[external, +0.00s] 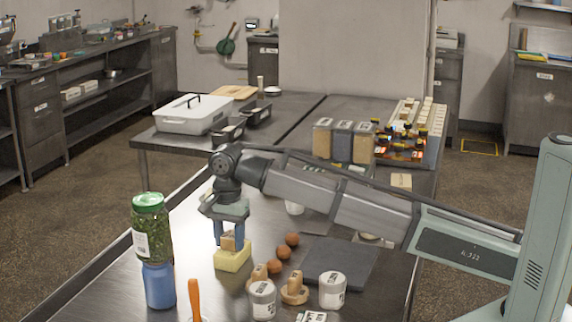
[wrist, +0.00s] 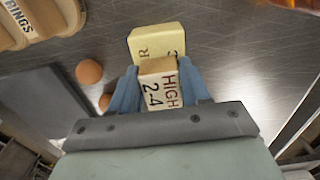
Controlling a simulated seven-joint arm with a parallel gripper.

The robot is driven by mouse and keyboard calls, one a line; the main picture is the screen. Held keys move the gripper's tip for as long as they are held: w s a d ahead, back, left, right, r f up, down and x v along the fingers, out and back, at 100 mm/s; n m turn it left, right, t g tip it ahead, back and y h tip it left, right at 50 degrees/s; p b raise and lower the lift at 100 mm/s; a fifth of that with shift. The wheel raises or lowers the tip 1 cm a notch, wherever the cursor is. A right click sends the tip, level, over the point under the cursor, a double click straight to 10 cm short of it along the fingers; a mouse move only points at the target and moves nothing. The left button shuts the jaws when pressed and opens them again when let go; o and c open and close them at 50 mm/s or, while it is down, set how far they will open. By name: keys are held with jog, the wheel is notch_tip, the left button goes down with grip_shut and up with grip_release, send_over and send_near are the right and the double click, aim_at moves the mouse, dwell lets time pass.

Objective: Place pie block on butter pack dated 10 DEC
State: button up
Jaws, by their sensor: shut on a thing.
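My gripper (external: 229,234) has its blue fingers closed on a small wooden block (external: 228,242). In the wrist view the block (wrist: 160,87) sits between the fingertips (wrist: 158,90), with "HIGH" and "2-4" printed on its near face; I read no "pie" there. A pale yellow butter pack (external: 233,258) lies on the steel table just below the block. In the wrist view the butter pack (wrist: 157,38) shows just beyond the block, with partial letters. Its date cannot be read. I cannot tell whether block and pack touch.
A green-lidded jar (external: 148,225) and a blue container (external: 158,285) stand left of the butter pack. Brown eggs (external: 292,239) lie close on its right. Further right are a dark slab (external: 335,262) and white-topped jars (external: 332,290). An orange handle (external: 195,298) stands in front.

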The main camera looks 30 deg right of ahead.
aim_at(229, 236)
jog(key=shift+f, duration=0.15)
jog(key=o, duration=1)
jog(key=shift+o, duration=0.2)
notch_tip(229, 236, up, 12)
jog(key=shift+r, duration=0.2)
